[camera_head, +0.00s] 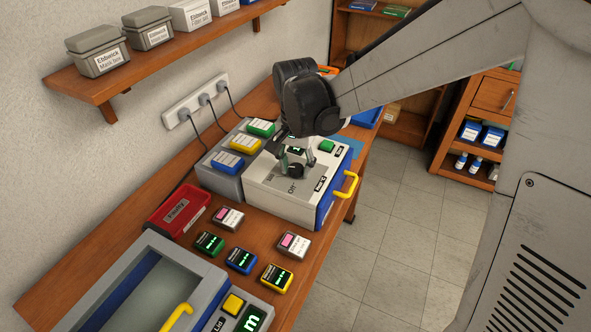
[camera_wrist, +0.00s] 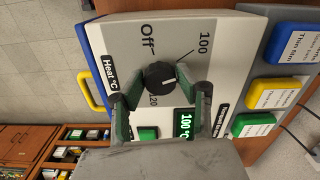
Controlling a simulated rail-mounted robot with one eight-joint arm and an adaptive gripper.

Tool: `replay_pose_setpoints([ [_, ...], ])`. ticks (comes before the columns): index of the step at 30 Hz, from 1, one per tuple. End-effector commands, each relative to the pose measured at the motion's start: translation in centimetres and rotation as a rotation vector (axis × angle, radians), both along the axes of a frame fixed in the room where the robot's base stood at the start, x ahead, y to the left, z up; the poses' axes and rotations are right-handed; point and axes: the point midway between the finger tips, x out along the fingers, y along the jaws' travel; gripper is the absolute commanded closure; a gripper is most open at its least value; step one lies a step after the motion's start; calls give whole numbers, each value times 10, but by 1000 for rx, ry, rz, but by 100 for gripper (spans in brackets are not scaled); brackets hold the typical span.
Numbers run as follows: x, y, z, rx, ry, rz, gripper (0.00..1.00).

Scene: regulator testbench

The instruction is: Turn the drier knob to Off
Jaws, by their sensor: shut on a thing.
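The drier is a white box (camera_head: 268,192) with a blue front edge and a yellow handle. Its black round knob (camera_head: 295,171) sits on the top panel, partly covered by my gripper in the head view. The mark does not point at "Off". My gripper (camera_wrist: 158,80) is shut on the knob, one finger on each side. A green-lit display (camera_wrist: 185,122) reads 100 °C.
A grey unit (camera_head: 222,180) with blue, yellow and green blocks stands left of the drier. A red tray (camera_head: 178,212) and several small labelled boxes lie on the bench nearer the camera. A wall shelf (camera_head: 120,80) holds grey boxes. The floor (camera_head: 390,225) to the right is clear.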

Motion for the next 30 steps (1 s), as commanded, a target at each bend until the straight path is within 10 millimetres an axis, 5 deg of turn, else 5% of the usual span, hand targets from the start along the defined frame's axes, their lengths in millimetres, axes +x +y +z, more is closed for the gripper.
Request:
replay_pose_setpoints([
  [30, 1, -2, 0, 0, -1, 962, 93],
])
